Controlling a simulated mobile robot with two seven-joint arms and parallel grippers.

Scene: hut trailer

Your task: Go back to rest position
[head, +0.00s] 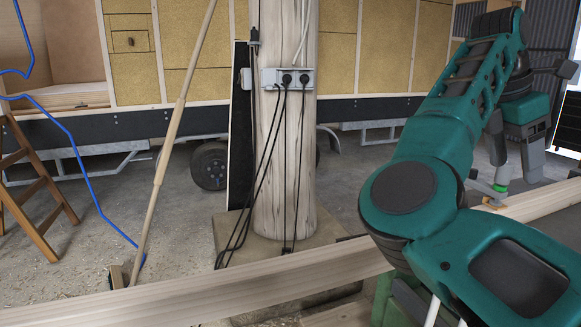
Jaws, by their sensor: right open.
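My right arm comes in from the lower right and bends up and over. My right gripper (516,160) hangs at the far right, pointing down above the wooden beam (200,287). Its jaws are open and I see nothing held in them. Just below and left of it, a small green-and-grey tool-like item (500,187) is at the beam, by a small wooden block (493,204). I cannot tell whether the gripper touches it. My left gripper is not in view.
A wooden post (284,150) with a socket box (287,79) and hanging black cables stands in the middle. A broom (160,165) leans left of it. A blue cable (75,150) and a wooden stepladder (28,180) are at the left. The trailer (190,60) stands behind.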

